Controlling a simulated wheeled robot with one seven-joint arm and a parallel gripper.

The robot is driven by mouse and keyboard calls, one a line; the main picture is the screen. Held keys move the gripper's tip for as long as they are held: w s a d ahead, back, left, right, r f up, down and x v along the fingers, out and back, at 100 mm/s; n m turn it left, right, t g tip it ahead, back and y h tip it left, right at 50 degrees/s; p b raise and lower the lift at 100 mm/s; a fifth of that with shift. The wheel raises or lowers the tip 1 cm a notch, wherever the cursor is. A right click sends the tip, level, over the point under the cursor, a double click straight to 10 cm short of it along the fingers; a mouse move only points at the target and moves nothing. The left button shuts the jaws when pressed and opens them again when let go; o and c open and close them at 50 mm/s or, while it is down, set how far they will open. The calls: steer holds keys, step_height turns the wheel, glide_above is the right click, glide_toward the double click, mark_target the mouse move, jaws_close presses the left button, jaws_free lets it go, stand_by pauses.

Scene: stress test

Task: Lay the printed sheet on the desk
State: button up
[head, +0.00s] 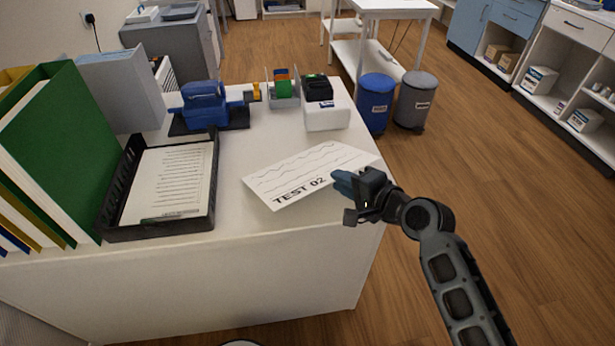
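The printed sheet (300,172) is white with wavy lines and the text "TEST 02". It is over the right part of the white desk (240,232), its right corner reaching the desk's right edge. I cannot tell whether it lies flat on the desk or is held slightly above it. My gripper (343,183) is at the sheet's lower right edge, its blue fingertips meeting the paper. The fingers look closed on that edge, with the sheet's margin hidden behind them.
A black tray (158,231) with a printed page stands left of the sheet. Green and other binders (55,150) fill the far left. A blue device (205,105), small organisers and a white box (327,115) line the back. Two bins (376,103) stand beyond the right edge.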

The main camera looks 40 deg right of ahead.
steer(key=p+v, duration=0.1)
steer(key=v, duration=0.5)
steer(key=shift+s+r, duration=0.1)
step_height(320, 180, up, 7)
steer(key=s+p, duration=0.2)
steer(key=p, duration=0.4)
steer(key=shift+s+a, duration=0.15)
steer(key=shift+s, duration=0.25)
steer(key=s+a+f+n, duration=0.2)
steer(key=s+a+n, duration=0.55)
steer(key=s, duration=0.25)
steer(key=s+a+r+n+t+y+b, duration=0.1)
steer(key=s+a+r+n, duration=0.8)
steer(key=s+n, duration=0.2)
steer(key=shift+s+a+n, duration=0.15)
steer(key=shift+a+n, duration=0.1)
steer(key=shift+n, duration=0.1)
